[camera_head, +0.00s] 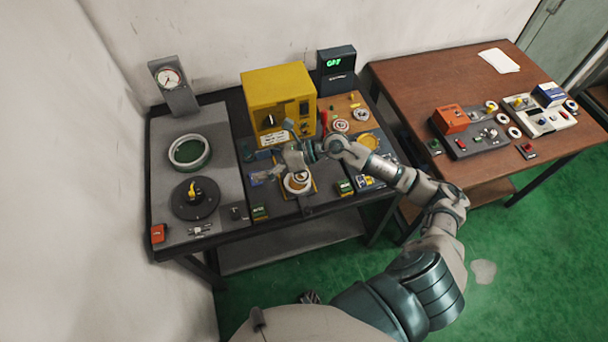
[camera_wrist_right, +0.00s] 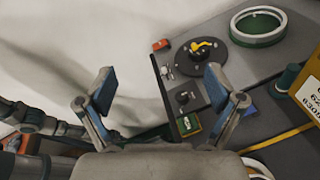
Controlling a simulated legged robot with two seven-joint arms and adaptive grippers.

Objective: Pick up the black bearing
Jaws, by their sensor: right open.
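No part is clearly recognisable as the black bearing. A small black block with a round top (camera_head: 236,212) lies at the front of the left grey panel, and it also shows in the wrist view (camera_wrist_right: 184,98). A larger black disc (camera_head: 180,211) with a yellow handle lies behind and left of it; it also shows in the wrist view (camera_wrist_right: 224,54). My right gripper (camera_head: 275,141) is over the workbench, in front of the yellow box. In the wrist view its fingers (camera_wrist_right: 159,76) are wide apart with nothing between them. My left gripper is not in view.
A white ring with a green inside (camera_head: 189,152) lies behind the disc. A white ring part (camera_head: 297,184) lies below my right arm. The yellow box (camera_head: 278,100), a gauge (camera_head: 172,84) and a dark display (camera_head: 336,70) stand at the back. A brown table (camera_head: 430,84) stands at right.

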